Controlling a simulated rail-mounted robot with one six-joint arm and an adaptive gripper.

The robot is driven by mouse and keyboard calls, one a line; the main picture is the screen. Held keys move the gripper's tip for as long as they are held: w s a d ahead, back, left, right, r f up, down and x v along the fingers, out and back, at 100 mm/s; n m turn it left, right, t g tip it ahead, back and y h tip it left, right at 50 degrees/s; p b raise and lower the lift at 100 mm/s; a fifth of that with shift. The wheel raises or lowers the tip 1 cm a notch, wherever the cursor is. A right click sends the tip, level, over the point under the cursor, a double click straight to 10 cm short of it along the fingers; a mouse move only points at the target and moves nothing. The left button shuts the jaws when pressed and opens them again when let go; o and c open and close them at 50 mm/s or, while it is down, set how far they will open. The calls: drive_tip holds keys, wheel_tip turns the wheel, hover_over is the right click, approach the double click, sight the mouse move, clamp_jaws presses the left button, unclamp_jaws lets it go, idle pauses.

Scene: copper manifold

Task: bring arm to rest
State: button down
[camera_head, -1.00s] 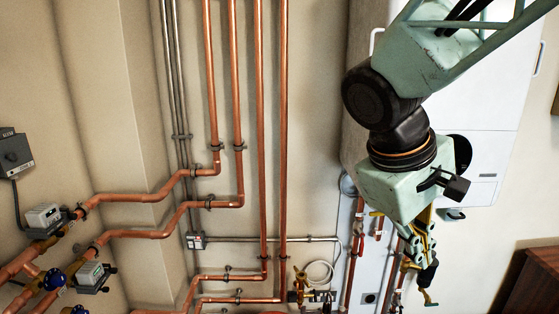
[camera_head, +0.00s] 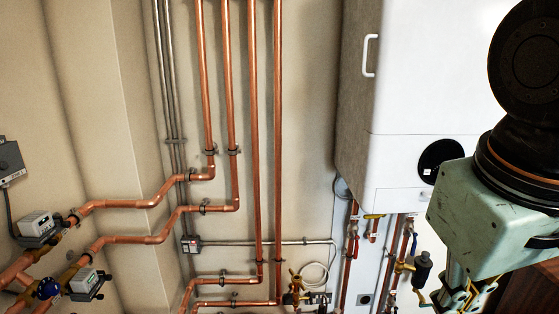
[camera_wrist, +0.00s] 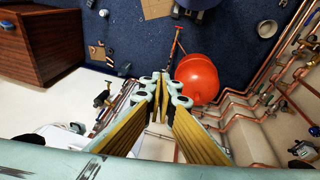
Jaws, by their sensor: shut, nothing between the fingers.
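My gripper (camera_head: 462,300) hangs at the lower right of the head view, under my pale green wrist, partly cut off by the frame edge. It is in front of the pipes and valves below the white boiler (camera_head: 425,90). In the wrist view my gripper (camera_wrist: 165,88) has its yellow-padded fingers pointing away from the camera. The fingers are shut with nothing held between them. A red round tank (camera_wrist: 198,78) shows just beyond the fingertips in the wrist view; I cannot tell the exact gap.
Copper pipes (camera_head: 255,130) run up the wall. Valves and meters (camera_head: 38,228) sit at the left. A wooden cabinet (camera_wrist: 80,35) stands at the upper left of the wrist view, on a blue floor (camera_wrist: 140,40) with scattered items. Pipes (camera_wrist: 265,90) run along the right.

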drive_tip(key=shift+m+t+y, duration=0.5)
drive_tip(key=shift+m+y, duration=0.2)
drive_tip(key=shift+s+a+r, duration=0.2)
drive_tip(key=shift+s+a, duration=0.15)
drive_tip(key=shift+s, duration=0.4)
drive_tip(key=shift+s+a+r, duration=0.15)
drive_tip(key=shift+s+a, duration=0.2)
drive_tip(key=shift+s, duration=0.4)
drive_tip(key=shift+s+a+r, duration=0.2)
drive_tip(key=shift+s+a, duration=0.15)
drive_tip(key=shift+s, duration=0.4)
drive_tip(key=shift+f, duration=0.1)
wheel_tip(320, 180, down, 12)
drive_tip(key=b, duration=1.2)
drive_tip(key=shift+f, duration=0.15)
